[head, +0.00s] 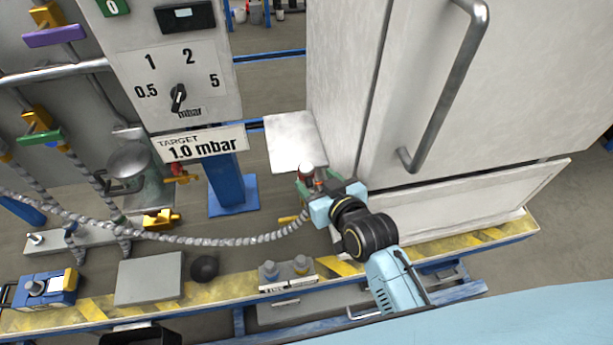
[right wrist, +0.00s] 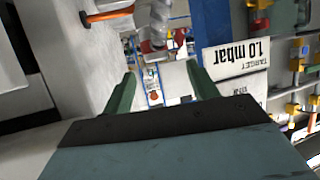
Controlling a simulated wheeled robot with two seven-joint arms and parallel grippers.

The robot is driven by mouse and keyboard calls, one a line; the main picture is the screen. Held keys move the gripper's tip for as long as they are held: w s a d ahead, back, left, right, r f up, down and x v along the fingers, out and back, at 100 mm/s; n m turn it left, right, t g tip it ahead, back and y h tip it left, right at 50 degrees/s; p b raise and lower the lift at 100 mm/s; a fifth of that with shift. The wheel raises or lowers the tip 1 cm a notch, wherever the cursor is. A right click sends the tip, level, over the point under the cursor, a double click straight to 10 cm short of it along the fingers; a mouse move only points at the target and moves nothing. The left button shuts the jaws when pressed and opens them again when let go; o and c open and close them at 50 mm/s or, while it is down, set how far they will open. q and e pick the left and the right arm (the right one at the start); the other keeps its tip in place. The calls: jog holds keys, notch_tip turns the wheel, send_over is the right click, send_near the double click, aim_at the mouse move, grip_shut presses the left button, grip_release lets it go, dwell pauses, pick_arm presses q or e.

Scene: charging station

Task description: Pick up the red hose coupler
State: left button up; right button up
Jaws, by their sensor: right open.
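The red hose coupler (head: 306,170) shows as a small red and white piece by the front of the white cabinet, partly hidden by my right gripper. In the right wrist view a red end (right wrist: 148,46) on a grey ribbed hose lies beyond the fingers, near the top middle. My right gripper (head: 308,188) is close to it in the head view. Its two green fingers stand apart with nothing held between them in the right wrist view (right wrist: 161,88). Whether a finger touches the coupler cannot be told. My left gripper does not show.
The white cabinet (head: 455,95) with a long handle (head: 445,90) stands close on the right. A grey hose (head: 200,240) runs left from the gripper. A control panel (head: 165,70) and "TARGET 1.0 mbar" sign (head: 203,143) stand behind. A grey block (head: 150,278) and black ball (head: 204,268) lie in front.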

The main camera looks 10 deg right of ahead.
aim_at(310, 171)
jog(key=x, duration=0.5)
jog(key=b+x, duration=0.1)
jog(key=x, duration=0.1)
jog(key=shift+w+d+f, duration=0.2)
jog(key=shift+w+d, duration=0.1)
jog(key=c, duration=1.2)
